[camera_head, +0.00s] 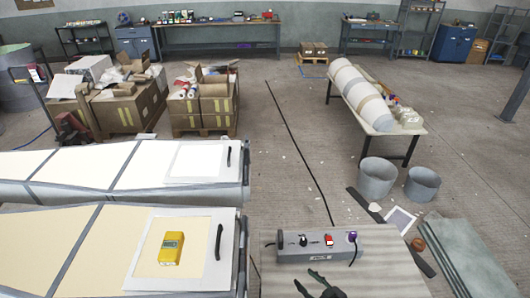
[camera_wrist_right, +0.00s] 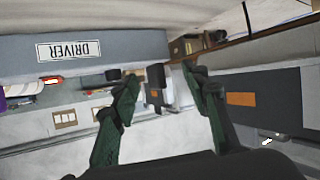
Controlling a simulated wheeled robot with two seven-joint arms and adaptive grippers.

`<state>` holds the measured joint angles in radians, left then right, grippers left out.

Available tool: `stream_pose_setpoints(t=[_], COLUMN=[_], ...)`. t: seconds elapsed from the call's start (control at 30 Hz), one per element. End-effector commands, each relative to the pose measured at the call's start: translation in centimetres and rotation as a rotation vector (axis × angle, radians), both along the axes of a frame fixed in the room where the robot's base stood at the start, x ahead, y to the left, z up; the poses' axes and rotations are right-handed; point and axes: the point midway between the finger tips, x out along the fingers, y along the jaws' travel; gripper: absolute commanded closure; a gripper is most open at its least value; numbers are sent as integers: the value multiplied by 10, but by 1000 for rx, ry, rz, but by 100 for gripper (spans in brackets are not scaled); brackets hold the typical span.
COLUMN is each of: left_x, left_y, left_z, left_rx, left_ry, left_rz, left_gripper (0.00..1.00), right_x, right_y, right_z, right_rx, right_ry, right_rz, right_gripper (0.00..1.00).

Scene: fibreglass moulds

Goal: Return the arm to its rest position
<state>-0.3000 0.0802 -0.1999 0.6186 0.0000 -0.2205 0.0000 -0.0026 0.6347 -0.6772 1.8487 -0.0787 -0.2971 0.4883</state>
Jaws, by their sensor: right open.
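My right gripper (camera_head: 309,281) shows at the bottom of the head view, low over the wooden table, just in front of the grey control box (camera_head: 288,256). Its two green-padded fingers are spread apart; in the right wrist view the open gripper (camera_wrist_right: 160,76) has nothing clasped between its fingers. The box's face with an upside-down "DRIVER" plate (camera_wrist_right: 69,49) fills the upper left of that view. My left gripper is not in view.
Grey buckets (camera_head: 377,180) and flat sheets (camera_head: 470,258) are on the floor at right. Cartons on pallets (camera_head: 204,105) stand behind. Open floor lies in the middle.

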Motion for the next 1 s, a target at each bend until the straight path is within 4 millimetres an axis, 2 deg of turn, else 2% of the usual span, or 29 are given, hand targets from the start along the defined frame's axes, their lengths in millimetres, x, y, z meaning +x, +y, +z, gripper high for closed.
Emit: stream_pose_setpoints(t=[0.17,0.3,0.4,0.5,0.7,0.97,1.0], left_x=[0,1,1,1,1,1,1], left_y=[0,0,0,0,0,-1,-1], left_z=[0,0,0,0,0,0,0], left_rx=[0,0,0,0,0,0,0], left_ry=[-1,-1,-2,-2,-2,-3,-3], left_rz=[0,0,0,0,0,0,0], left_gripper=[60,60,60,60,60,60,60], right_x=[-49,-112,-153,-186,-242,-303,-302], right_y=[-54,-109,-135,-153,-177,-194,-194], right_z=[-7,-16,-20,-22,-22,-18,-25], right_rx=[-68,-136,-171,-194,-224,-246,-249], right_ry=[184,372,483,565,696,834,843], right_rz=[-260,-419,-484,-525,-581,-627,-623], right_gripper=[58,58,58,58,58,58,58])
